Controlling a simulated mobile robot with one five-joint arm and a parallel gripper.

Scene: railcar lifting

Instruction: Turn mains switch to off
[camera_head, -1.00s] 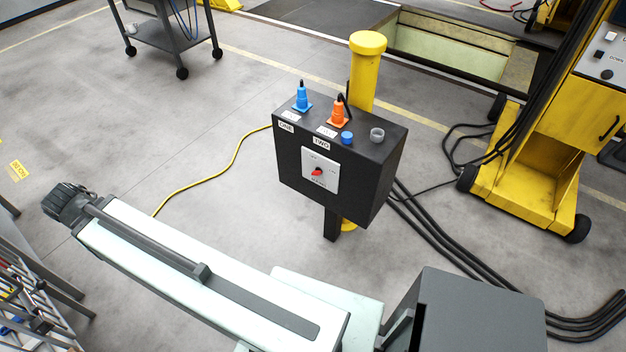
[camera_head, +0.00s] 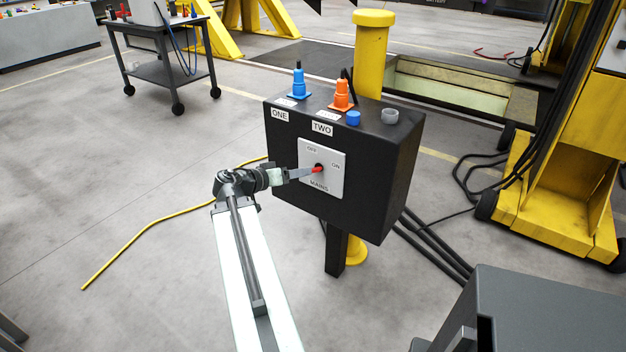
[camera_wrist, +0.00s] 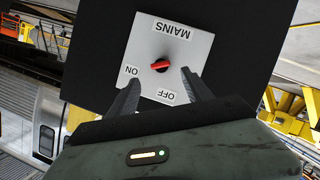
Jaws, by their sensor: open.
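The mains switch is a red knob (camera_head: 319,169) on a pale square plate (camera_head: 335,178) on the front of a black box (camera_head: 375,170). The plate is marked OFF at top, ON at right and MAINS below. My gripper (camera_head: 312,171) reaches the plate from the left. In the wrist view, the picture is upside down and the red knob (camera_wrist: 160,65) lies roughly sideways. I cannot tell which end points. My gripper (camera_wrist: 160,77) is open, with one finger on each side just below the knob; contact is not clear.
Blue (camera_head: 299,84) and orange (camera_head: 342,95) plugs stand on top of the box. A yellow post (camera_head: 371,55) rises behind it. Black cables (camera_head: 435,240) and a yellow lift (camera_head: 560,190) are at right.

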